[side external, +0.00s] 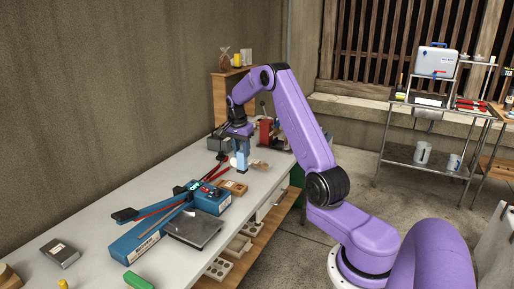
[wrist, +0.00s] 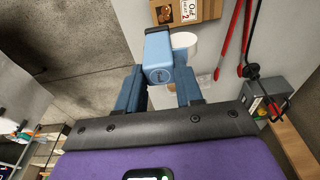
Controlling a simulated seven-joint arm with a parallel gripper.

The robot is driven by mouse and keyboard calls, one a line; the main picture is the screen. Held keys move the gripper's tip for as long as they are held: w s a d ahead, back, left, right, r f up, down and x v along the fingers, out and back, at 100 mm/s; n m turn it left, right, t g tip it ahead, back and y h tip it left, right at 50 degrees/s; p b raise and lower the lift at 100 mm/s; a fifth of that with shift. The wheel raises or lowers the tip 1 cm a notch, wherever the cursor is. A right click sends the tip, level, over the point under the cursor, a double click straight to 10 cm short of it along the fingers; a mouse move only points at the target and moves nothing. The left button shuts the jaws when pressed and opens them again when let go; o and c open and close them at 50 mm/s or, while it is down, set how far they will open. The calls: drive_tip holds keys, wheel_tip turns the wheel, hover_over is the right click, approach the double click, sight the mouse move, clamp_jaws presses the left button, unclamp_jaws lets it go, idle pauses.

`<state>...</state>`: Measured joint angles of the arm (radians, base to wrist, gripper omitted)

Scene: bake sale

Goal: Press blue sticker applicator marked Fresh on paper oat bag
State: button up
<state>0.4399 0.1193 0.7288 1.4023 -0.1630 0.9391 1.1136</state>
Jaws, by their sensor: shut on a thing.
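My gripper (side external: 240,160) is shut on the light blue sticker applicator (wrist: 158,62), held between its two dark blue fingers above the white table. The applicator has a small dark mark on the end facing the wrist camera; I cannot read it. The brown paper oat bag (wrist: 186,10) is at the top of the wrist view, cut off by the frame, with a white label reading "Oat". In the side view a brown, labelled item (side external: 233,187), apparently this bag, lies on the table in front of the gripper. The applicator appears apart from it.
Red tongs (wrist: 232,40) lie beside the bag. A white round object (wrist: 184,44) sits behind the applicator. A blue box and dark grey plate (side external: 195,229) are nearer the camera. A grey box (wrist: 262,98) and red device (side external: 266,134) stand near the wooden shelf.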

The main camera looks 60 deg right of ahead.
sight(239, 169)
drive_tip(key=shift+w+a+f, duration=0.25)
drive_tip(key=shift+w, duration=0.4)
drive_tip(key=shift+f, duration=2.95)
drive_tip(key=shift+f, duration=0.6)
drive_tip(key=shift+r, duration=3.55)
